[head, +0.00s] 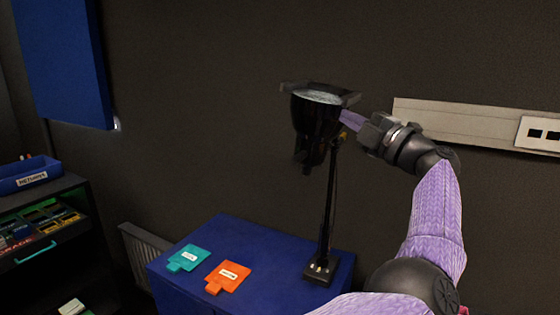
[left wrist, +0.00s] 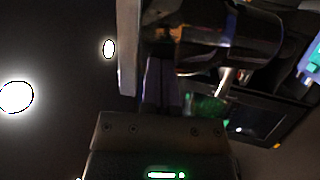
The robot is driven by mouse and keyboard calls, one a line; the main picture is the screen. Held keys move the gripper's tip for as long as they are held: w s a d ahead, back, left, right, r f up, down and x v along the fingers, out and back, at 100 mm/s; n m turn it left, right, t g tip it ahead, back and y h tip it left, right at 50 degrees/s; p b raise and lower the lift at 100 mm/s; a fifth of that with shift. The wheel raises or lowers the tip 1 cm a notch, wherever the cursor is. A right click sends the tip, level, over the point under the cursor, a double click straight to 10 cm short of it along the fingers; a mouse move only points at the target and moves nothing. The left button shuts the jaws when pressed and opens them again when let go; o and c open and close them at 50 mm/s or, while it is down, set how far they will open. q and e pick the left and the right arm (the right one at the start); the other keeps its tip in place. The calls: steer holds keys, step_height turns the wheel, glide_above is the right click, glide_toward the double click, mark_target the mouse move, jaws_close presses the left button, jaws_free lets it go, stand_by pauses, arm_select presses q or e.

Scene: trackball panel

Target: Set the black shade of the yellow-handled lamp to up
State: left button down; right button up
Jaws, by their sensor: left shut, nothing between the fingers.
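The lamp's black shade (head: 314,118) is at the top of a thin black post (head: 328,205) in the head view. Its pale round opening faces upward. A small yellow part (head: 343,135) shows at its right side, partly hidden by my gripper. My left gripper (head: 349,121) is at the shade's right side with its purple fingers shut and empty. Whether they touch the shade is unclear. In the left wrist view the glossy dark shade (left wrist: 225,42) lies just beyond the shut fingers (left wrist: 161,80).
The lamp base stands on a blue cabinet (head: 230,237) with a teal tag (head: 188,258) and an orange tag (head: 228,277). A pale wall rail (head: 460,121) is behind my arm. A dark shelf with a blue bin (head: 28,177) is at the left.

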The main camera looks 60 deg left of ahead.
arm_select(q)
steer(key=shift+s+a+r+n+h+p, duration=0.15)
steer(key=shift+a+r+n+h+p, duration=0.2)
steer(key=shift+p, duration=0.3)
steer(key=shift+s+a+r+n+h+p, duration=0.15)
steer(key=shift+r+h+p, duration=0.25)
steer(key=shift+p, duration=0.25)
steer(key=shift+f, duration=0.1)
